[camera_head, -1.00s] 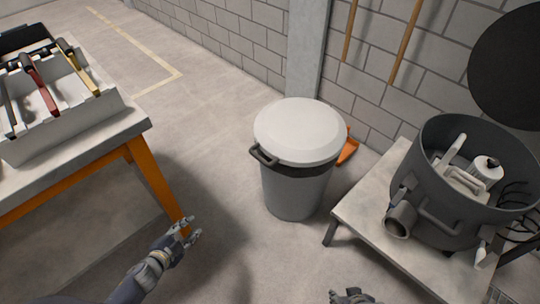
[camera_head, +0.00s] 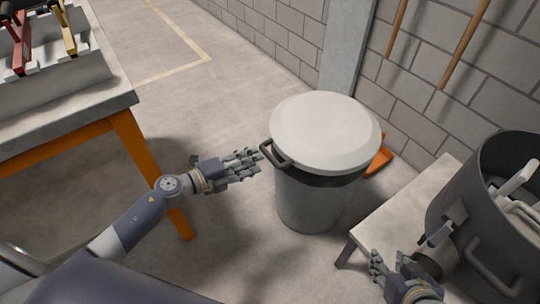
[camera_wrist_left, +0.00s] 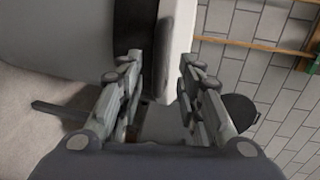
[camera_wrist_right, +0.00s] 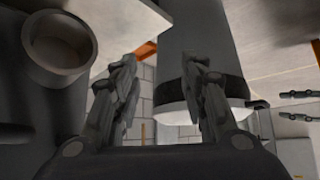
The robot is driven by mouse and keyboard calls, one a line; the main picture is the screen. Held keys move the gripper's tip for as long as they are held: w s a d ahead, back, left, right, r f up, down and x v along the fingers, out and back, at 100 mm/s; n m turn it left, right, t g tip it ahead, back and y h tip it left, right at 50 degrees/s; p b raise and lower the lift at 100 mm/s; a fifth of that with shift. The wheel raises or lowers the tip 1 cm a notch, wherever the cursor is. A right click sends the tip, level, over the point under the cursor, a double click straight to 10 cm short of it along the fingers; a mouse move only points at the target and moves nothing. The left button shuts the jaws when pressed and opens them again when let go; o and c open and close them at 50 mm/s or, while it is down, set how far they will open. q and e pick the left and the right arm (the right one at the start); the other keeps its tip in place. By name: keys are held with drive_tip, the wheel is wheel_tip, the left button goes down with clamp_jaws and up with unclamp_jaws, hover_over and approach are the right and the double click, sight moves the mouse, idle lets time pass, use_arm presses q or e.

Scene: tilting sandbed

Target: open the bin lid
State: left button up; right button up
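The grey bin (camera_head: 308,198) stands upright on the floor with its pale round lid (camera_head: 326,130) closed on top. A dark handle (camera_head: 275,153) sticks out at the rim's left side. My left gripper (camera_head: 250,163) is open and empty just left of the handle, apart from it or barely short of it. In the left wrist view its fingers (camera_wrist_left: 158,85) are spread, with the bin's dark rim band between and beyond them. My right gripper (camera_head: 380,266) is open and empty at the lower right, beside the low table. The right wrist view shows its spread fingers (camera_wrist_right: 165,90) with the bin (camera_wrist_right: 205,60) beyond.
A low pale table (camera_head: 400,215) right of the bin carries a large dark drum (camera_head: 490,245). A workbench with orange legs (camera_head: 140,160) and tools stands at the left. An orange dustpan-like object (camera_head: 380,161) lies behind the bin. Block walls are behind.

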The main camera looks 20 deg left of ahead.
sight(269, 153)
use_arm(q)
drive_tip(key=x, duration=0.5)
drive_tip(key=shift+w+d+f+b, duration=0.1)
drive_tip(key=shift+w+d+b, duration=0.1)
drive_tip(key=shift+w+b, duration=0.2)
drive_tip(key=shift+w+d+f, duration=0.1)
drive_tip(key=shift+w+d, duration=0.2)
drive_tip(key=shift+w, duration=0.05)
use_arm(e)
drive_tip(key=w+a+r+t, duration=0.1)
drive_tip(key=w+r+t, duration=0.2)
drive_tip(key=w, duration=0.1)
drive_tip(key=shift+w+a+r+y, duration=0.25)
drive_tip(key=shift+a+r+y, duration=0.1)
drive_tip(key=shift+r+y, duration=0.05)
use_arm(q)
clamp_jaws()
